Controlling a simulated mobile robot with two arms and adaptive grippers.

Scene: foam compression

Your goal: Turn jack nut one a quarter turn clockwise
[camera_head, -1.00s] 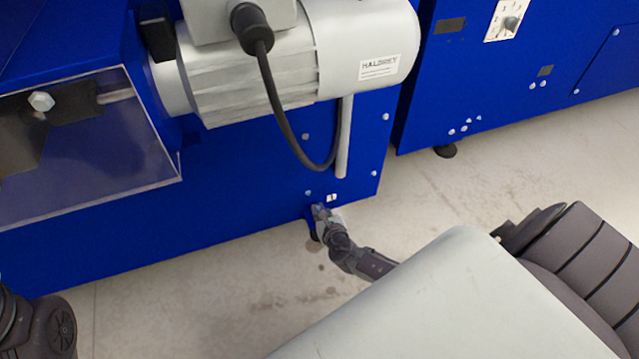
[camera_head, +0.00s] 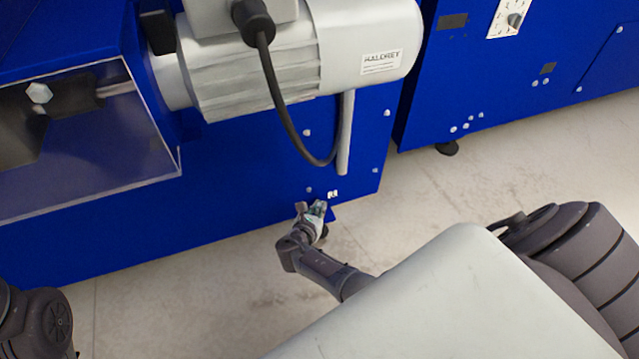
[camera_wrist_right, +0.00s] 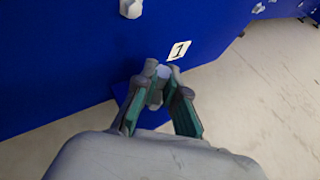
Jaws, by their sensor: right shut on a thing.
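Jack nut one (camera_wrist_right: 170,69) is a small grey nut low on the corner of the blue machine, beside a white label marked 1 (camera_wrist_right: 179,51). My right gripper (camera_wrist_right: 166,82) has its two green-padded fingers shut on the nut, one on each side. In the head view my right gripper (camera_head: 311,208) is at the machine's lower corner, just below the small white label (camera_head: 333,194), and mostly hides the nut. Only a dark joint of my left arm shows at the lower left; my left gripper is out of view.
The blue machine (camera_head: 230,160) carries a grey motor (camera_head: 300,60) with a hanging black cable (camera_head: 280,100) above the corner. A second blue machine (camera_head: 470,90) stands to the right on a dark foot (camera_head: 446,149). The pale floor (camera_head: 410,200) between is clear.

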